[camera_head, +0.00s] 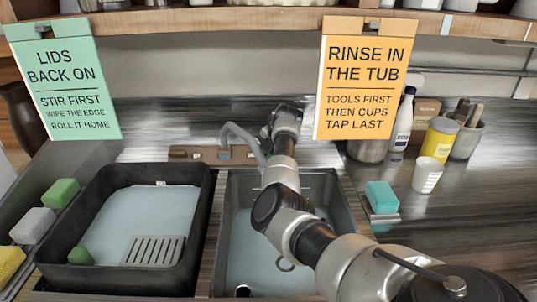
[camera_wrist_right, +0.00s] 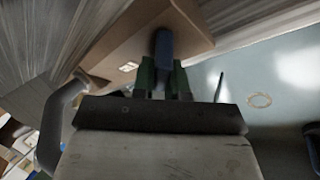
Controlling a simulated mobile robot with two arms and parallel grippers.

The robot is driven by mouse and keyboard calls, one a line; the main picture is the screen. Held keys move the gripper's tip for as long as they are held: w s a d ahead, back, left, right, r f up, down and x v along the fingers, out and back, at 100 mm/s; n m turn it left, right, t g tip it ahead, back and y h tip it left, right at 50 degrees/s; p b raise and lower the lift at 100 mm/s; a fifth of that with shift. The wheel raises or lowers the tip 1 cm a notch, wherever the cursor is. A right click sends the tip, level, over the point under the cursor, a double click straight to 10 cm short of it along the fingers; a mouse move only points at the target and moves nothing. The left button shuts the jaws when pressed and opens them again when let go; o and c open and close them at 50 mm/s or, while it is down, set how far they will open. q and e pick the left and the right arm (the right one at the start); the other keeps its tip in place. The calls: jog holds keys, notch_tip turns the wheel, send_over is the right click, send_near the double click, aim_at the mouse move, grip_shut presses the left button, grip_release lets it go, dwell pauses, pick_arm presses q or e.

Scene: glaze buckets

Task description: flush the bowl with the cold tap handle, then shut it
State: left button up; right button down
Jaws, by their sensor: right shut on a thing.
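The sink bowl (camera_head: 238,250) is a grey basin with a pale blue floor, partly covered by my right arm. The grey curved spout (camera_head: 240,138) rises behind it from a wooden board (camera_head: 180,153). The spout also shows in the right wrist view (camera_wrist_right: 62,120). In that view the blue tap handle (camera_wrist_right: 163,45) stands against the board, between the green fingertips of my right gripper (camera_wrist_right: 163,75), which is shut on it. In the head view the fingertips are hidden behind my wrist. I cannot tell whether water runs. My left gripper is out of view.
A black tray (camera_head: 202,225) with a slotted grey plate (camera_head: 152,250) stands left of the sink. A teal sponge (camera_head: 381,196) lies to the right. A yellow can (camera_head: 439,138), white cup (camera_head: 427,175) and bottle (camera_head: 403,120) stand at the back right. Two signs hang above.

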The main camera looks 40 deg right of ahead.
jog(key=n+g+b, duration=0.1)
jog(key=n, duration=0.1)
jog(key=n+b, duration=0.1)
jog(key=n, duration=0.1)
jog(key=shift+s+f+g+h, duration=0.1)
jog(key=shift+f+g+h, duration=0.05)
jog(key=shift+g+h, duration=0.2)
jog(key=shift+n+g+b, duration=0.45)
jog(key=shift+n+b, duration=0.15)
jog(key=shift+n, duration=0.6)
jog(key=shift+s+n+g+h, duration=0.15)
jog(key=shift+n+g+h, duration=0.35)
jog(key=shift+n, duration=0.5)
jog(key=shift+d+n+b, duration=0.1)
jog(key=shift+n+b, duration=0.2)
jog(key=c, duration=1.1)
grip_release()
jog(key=shift+c, duration=0.2)
notch_tip(320, 180, up, 11)
jog(key=s+a+b, duration=0.1)
jog(key=shift+s+a+f, duration=0.15)
jog(key=shift+s+a, duration=0.15)
jog(key=shift+s, duration=0.05)
